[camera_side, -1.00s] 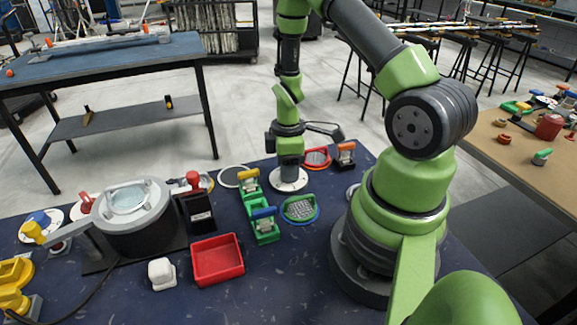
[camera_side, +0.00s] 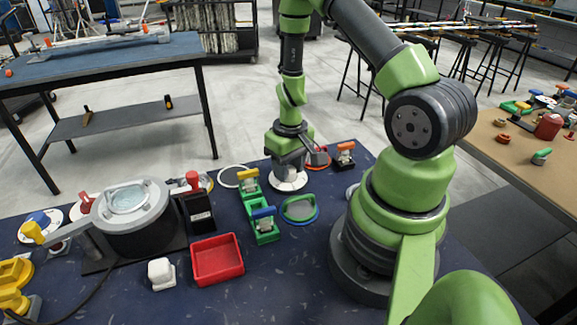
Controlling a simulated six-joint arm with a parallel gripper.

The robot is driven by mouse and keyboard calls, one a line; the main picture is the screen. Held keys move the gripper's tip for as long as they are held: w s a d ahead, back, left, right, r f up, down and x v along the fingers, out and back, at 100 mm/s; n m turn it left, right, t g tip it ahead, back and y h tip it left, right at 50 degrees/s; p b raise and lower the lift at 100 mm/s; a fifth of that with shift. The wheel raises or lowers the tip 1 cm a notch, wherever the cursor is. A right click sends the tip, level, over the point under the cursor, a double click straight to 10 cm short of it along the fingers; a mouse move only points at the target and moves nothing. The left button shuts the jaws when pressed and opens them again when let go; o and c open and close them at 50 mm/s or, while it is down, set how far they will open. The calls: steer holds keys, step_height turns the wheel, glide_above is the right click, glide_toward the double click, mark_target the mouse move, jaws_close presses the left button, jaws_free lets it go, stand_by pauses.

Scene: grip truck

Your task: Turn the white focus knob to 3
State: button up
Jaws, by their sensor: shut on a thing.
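My gripper (camera_side: 289,167) points straight down at the back middle of the blue table. It is shut on the white focus knob, whose round white base (camera_side: 289,184) shows just below the fingers. The gripper hides the knob's upper part, and the dial markings are too small to read, so I cannot tell which number it is at.
Close around the knob are a red ring-handled piece (camera_side: 319,163), an orange-topped block (camera_side: 345,157), a blue-green disc with a handle (camera_side: 300,209) and green clamps (camera_side: 262,226). A red tray (camera_side: 217,259) and white block (camera_side: 161,274) lie in front.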

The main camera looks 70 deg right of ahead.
steer(key=m, duration=0.4)
steer(key=shift+w+m, duration=0.1)
steer(key=shift+m, duration=0.2)
steer(key=shift+r+m, duration=0.1)
steer(key=shift+m, duration=1.8)
steer(key=o, duration=0.9)
